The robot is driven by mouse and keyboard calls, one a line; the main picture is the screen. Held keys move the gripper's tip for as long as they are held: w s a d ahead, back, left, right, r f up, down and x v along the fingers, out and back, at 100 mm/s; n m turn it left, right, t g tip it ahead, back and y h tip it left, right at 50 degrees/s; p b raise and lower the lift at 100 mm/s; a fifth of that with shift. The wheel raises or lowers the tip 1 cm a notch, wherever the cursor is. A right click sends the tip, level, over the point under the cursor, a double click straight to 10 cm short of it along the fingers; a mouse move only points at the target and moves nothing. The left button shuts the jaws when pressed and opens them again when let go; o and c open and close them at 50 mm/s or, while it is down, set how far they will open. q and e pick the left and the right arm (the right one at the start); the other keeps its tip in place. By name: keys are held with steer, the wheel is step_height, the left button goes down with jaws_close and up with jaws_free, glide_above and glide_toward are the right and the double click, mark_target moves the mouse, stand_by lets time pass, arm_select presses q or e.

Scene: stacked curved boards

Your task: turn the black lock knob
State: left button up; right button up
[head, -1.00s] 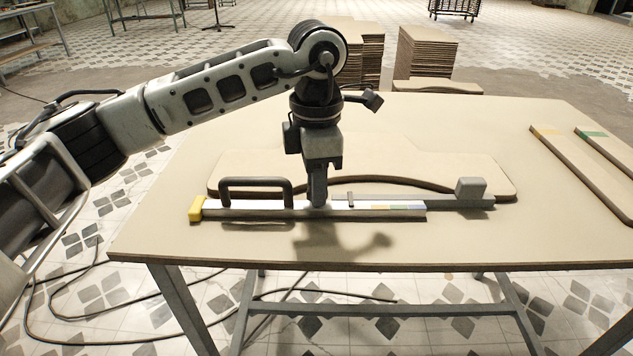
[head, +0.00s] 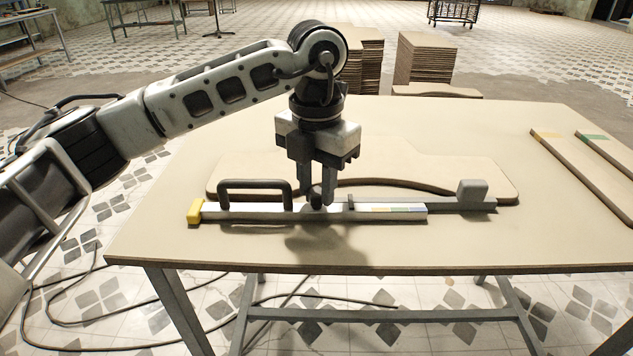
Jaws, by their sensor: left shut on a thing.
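A long metal gauge (head: 350,212) lies on the table along the front edge of a curved board. It has a black handle (head: 254,184), a yellow end piece (head: 194,211) at the left and a grey block (head: 472,189) at the right. The black lock knob (head: 316,194) sits on the bar just right of the handle. My left gripper (head: 323,200) points straight down over the bar, its two fingers shut on the knob and partly hiding it. My right gripper is not in view.
The curved board (head: 400,170) lies flat behind the gauge. Two strips (head: 585,175) with yellow and green ends lie at the table's right side. The table front (head: 420,250) is clear. Board stacks (head: 425,60) stand behind the table.

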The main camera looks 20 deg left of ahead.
mark_target(317, 191)
arm_select(q)
steer(key=shift+r, duration=0.1)
stand_by(0.5)
steer(key=o, duration=1)
steer(key=shift+r+p, duration=1.05)
steer(key=shift+r, duration=6.9)
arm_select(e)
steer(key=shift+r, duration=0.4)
